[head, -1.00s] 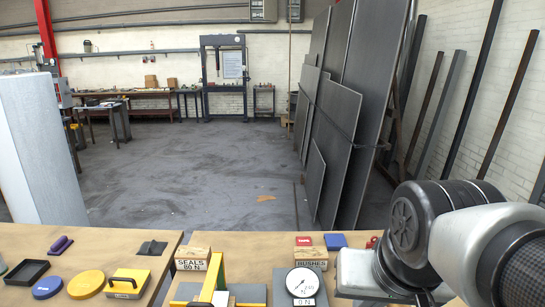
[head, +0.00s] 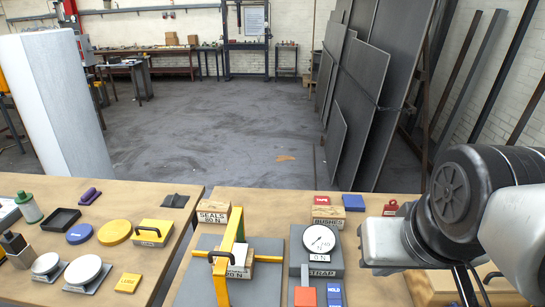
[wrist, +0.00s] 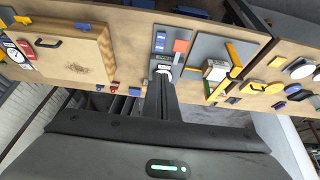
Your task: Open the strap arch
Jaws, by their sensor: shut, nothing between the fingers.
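The yellow strap arch (head: 229,235) stands on a grey base plate (head: 193,290) near the middle of the table in the head view. Its bar crosses over a wooden block (head: 241,267) labelled 20 N, with a black handle showing beside it. The arch shows upside down in the wrist view (wrist: 234,56), right of my fingers. My gripper (head: 467,285) is at the right of the head view, well right of the arch, its lower end cut off. In the wrist view my gripper (wrist: 162,78) is shut and empty, overlapping the grey gauge unit.
Blocks labelled SEALS (head: 213,212) and BUSHES (head: 328,215) stand behind. A wooden board with a handle (wrist: 65,50) lies right of the unit.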

